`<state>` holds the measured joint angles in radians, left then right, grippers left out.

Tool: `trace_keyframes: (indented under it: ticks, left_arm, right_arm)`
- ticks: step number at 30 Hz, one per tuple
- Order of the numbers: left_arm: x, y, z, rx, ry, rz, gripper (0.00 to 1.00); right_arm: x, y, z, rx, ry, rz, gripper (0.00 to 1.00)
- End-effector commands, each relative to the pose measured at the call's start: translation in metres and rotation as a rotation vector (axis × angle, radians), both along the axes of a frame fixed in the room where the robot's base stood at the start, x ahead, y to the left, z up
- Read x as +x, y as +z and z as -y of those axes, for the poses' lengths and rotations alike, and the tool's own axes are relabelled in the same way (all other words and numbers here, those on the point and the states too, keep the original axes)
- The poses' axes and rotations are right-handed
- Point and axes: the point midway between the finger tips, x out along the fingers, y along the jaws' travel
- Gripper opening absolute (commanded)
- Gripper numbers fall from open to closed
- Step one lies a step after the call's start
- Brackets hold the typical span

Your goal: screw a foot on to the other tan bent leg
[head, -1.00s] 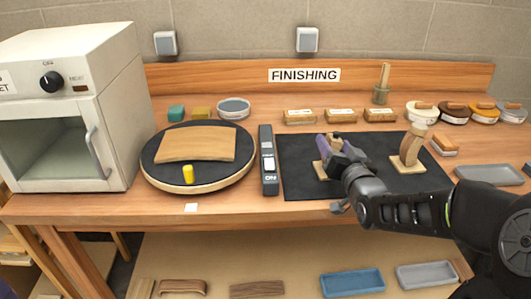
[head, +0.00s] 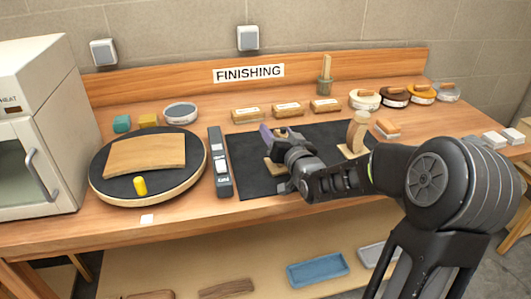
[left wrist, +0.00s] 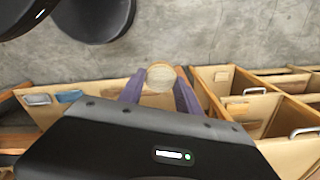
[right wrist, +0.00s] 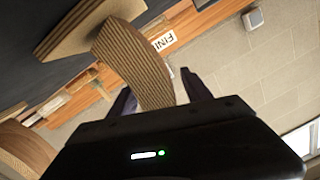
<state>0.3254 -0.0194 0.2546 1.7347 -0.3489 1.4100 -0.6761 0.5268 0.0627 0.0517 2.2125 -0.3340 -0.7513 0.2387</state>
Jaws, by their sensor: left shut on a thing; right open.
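My left gripper (left wrist: 158,86) is shut on a round pale wooden foot (left wrist: 161,75), held over the floor near wooden shelving; it is outside the head view. In the head view my right gripper (head: 270,137) is at the left bent leg on the black mat (head: 310,145). In the right wrist view this tan ribbed bent leg (right wrist: 135,62) rises from its flat base (right wrist: 88,28) between the open fingers (right wrist: 163,90). The gripper partly hides the leg in the head view. The other bent leg (head: 357,133) stands on the mat's right side, with a lighter cap on top.
A black turntable (head: 110,188) with a curved wood sheet and a yellow peg stands left of a switch bar (head: 219,165). An oven (head: 25,130) is at far left. Sanding blocks (head: 288,109) and finish tins (head: 395,96) line the back. The mat's front is clear.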

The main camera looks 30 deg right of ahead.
Motion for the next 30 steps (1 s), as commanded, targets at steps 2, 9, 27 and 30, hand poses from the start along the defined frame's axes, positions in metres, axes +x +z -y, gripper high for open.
trace_keyframes:
  ticks: [2,9,27,30]
  left_arm:
    - [0.0000,0.0000,0.0000,0.000,0.000,0.000,0.03]
    - [0.0000,0.0000,0.0000,0.000,0.000,0.000,0.03]
    - [0.0000,0.0000,0.0000,0.000,0.000,0.000,0.03]
    - [0.0000,0.0001,0.0000,0.000,0.000,0.000,0.03]
  right_arm:
    - [-0.0001,0.0000,0.0000,0.000,0.000,0.000,0.52]
    - [-0.0001,0.0001,0.0000,0.000,0.000,0.000,0.33]
    - [-0.0001,-0.0001,-0.0002,0.001,0.000,-0.001,0.00]
    - [0.0001,0.0005,-0.0002,0.001,0.001,0.001,0.00]
